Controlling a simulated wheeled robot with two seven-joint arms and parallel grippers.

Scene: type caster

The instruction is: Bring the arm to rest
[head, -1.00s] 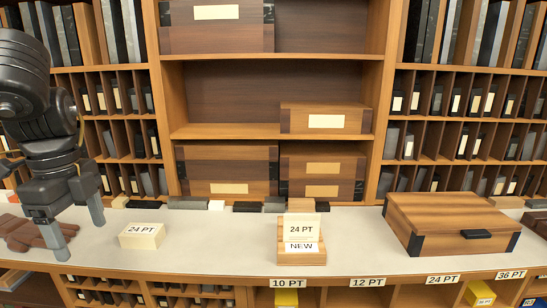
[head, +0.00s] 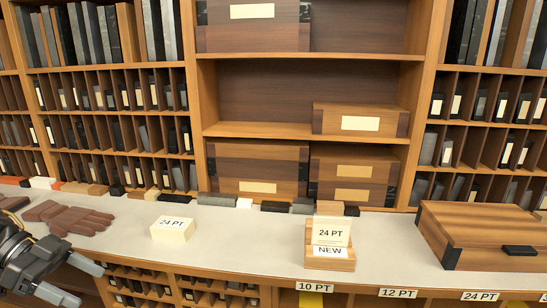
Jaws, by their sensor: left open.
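My left gripper (head: 72,282) is at the lower left of the head view, in front of the counter's front edge. It is open and empty, its two grey fingers apart and pointing right. My right gripper is not in view. A cream block labelled 24 PT (head: 173,229) sits on the counter to the right of the left gripper, apart from it. A wooden holder (head: 331,263) with a 24 PT card and a NEW label stands at the middle of the counter.
The pale counter (head: 250,236) is clear between block and holder. Brown gloves (head: 68,217) lie at its left. A wooden case (head: 480,236) sits at the right. Shelves with boxes (head: 258,172) rise behind. Labelled compartments lie below the front edge.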

